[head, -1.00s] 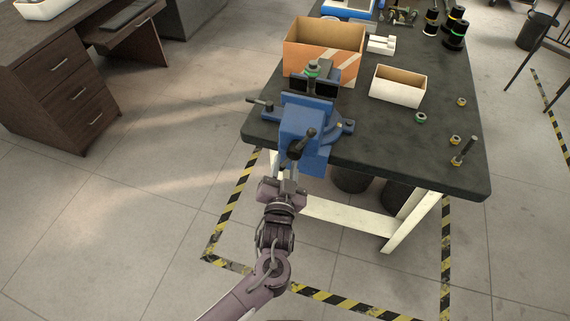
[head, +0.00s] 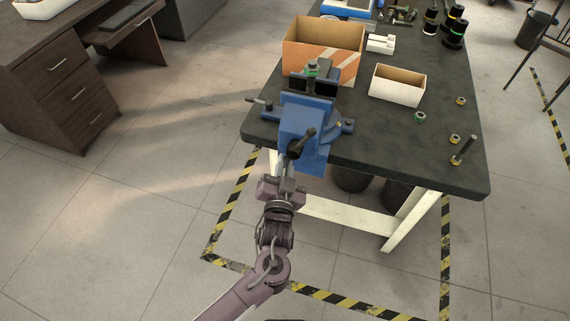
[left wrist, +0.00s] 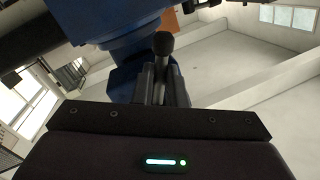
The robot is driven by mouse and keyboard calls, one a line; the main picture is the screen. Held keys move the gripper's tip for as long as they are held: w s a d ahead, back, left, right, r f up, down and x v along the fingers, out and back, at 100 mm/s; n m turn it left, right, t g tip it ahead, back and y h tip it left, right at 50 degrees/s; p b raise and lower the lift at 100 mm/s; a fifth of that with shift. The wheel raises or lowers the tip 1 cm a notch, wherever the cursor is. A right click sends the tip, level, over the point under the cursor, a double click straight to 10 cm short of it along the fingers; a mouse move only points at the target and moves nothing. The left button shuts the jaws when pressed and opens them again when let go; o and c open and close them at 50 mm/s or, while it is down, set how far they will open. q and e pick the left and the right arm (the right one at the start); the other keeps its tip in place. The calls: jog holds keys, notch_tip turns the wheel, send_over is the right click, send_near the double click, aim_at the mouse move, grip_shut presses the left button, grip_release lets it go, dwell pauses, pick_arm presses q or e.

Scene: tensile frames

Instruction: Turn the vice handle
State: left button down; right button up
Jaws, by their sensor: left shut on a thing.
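The blue vice (head: 303,121) is mounted at the near left edge of the workbench. Its dark handle (head: 304,141) is on the near face of the vice and slants from upper right to lower left, with a black knob at its upper end. My left gripper (head: 286,168) comes up from below and is shut on the lower part of the handle. In the left wrist view the handle's round knob (left wrist: 163,43) shows just beyond the closed fingers (left wrist: 162,82), with the blue vice (left wrist: 125,47) behind it. The exact contact is partly hidden. My right gripper is not in view.
The dark workbench top (head: 385,140) carries an orange-and-white cardboard box (head: 318,52) behind the vice and a small white box (head: 397,88) to its right. Several nuts and a bolt (head: 463,151) lie at the right. The floor left of the bench is clear.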

pick_arm(q)
jog(key=m, duration=0.1)
jog(key=a+m+p, duration=0.1)
jog(key=m, duration=0.1)
jog(key=r+m+p, duration=0.1)
jog(key=shift+w+a+r+m+t+h, duration=0.1)
jog(key=shift+w+a+m+t+h, duration=0.2)
jog(key=shift+w+m+t, duration=0.1)
jog(key=shift+w+a+r+m+t+h+p, duration=0.15)
jog(key=shift+r+m+h+p, duration=0.85)
jog(key=shift+m, duration=1.6)
jog(key=shift+s+a+r+m+t+h+p, duration=0.15)
jog(key=shift+r+m+h+p, duration=0.3)
jog(key=shift+m+p, duration=1.65)
jog(key=shift+w+a+r+m+h+p, duration=0.2)
jog(key=shift+r+m+h+p, duration=0.6)
jog(key=shift+m, duration=2.3)
jog(key=shift+r+y, duration=0.1)
jog(key=shift+y, duration=0.15)
